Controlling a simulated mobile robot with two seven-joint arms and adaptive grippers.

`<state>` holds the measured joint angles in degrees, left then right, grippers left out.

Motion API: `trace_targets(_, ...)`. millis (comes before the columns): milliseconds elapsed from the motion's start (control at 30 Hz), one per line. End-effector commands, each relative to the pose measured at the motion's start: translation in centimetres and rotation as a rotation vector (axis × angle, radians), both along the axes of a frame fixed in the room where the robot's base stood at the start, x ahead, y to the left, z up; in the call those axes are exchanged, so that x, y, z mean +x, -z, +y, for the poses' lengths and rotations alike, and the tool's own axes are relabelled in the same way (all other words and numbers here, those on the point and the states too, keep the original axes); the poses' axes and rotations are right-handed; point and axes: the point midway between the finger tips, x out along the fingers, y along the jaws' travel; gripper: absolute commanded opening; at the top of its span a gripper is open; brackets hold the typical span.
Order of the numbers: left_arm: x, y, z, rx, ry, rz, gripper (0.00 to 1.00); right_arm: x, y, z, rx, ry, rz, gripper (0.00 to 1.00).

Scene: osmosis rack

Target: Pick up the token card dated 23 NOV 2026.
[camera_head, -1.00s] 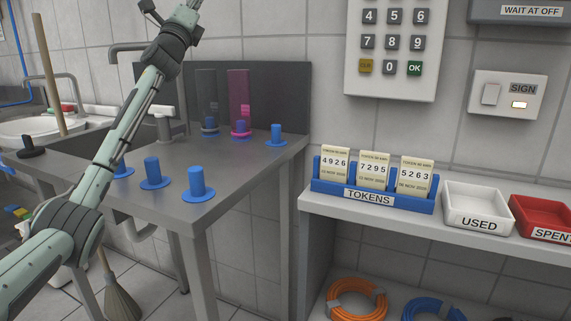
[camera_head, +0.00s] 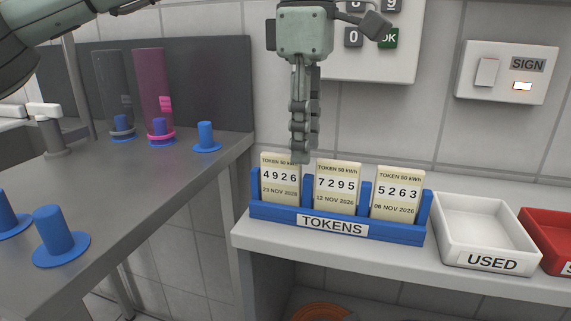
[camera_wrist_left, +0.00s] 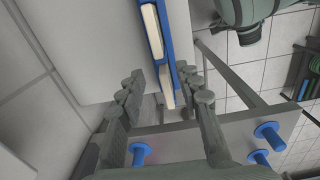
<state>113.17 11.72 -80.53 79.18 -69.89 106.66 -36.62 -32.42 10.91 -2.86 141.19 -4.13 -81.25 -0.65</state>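The token card dated 23 NOV 2026 (camera_head: 281,184), a cream card reading 4926, stands in the left slot of the blue TOKENS rack (camera_head: 335,228). My left gripper (camera_head: 300,156) points down just above this card, its fingertips near the card's top right corner. In the left wrist view my left gripper (camera_wrist_left: 162,74) is open. Its fingers lie on both sides of the end card (camera_wrist_left: 167,90), with gaps; I cannot tell how deep they reach. The 12 NOV 2026 card (camera_head: 338,188) and the 06 NOV 2026 card (camera_head: 398,196) stand to the right. My right gripper is not in view.
The rack stands on a pale shelf (camera_head: 340,257) against the tiled wall. A white USED tray (camera_head: 486,264) and a red tray (camera_head: 549,232) are to its right. A keypad (camera_head: 407,62) is on the wall behind. A grey bench (camera_head: 150,190) with blue pegs is at left.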

Motion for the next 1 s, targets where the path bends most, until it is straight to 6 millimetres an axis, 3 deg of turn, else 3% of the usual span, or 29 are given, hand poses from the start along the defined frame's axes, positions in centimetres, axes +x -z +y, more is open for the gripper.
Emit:
trace_targets(100, 0.4, -0.2, 2.4, 0.109, -0.019, -0.027, 0.34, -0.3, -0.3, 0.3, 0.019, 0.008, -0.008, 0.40)
trace_targets(200, 0.5, 0.4, 3.0, 0.131, -0.022, -0.030, 0.34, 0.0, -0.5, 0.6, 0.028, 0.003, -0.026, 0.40)
trace_targets(467, 0.6, 2.8, 3.4, 0.128, -0.020, -0.028, 0.34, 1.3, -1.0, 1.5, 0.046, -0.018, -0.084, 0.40)
trace_targets(767, 1.0, 6.9, 4.1, 0.126, -0.019, -0.026, 0.34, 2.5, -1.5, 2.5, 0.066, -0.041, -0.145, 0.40)
trace_targets(1000, 1.0, 7.3, 4.1, 0.123, -0.020, -0.028, 0.34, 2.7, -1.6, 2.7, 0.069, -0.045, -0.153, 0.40)
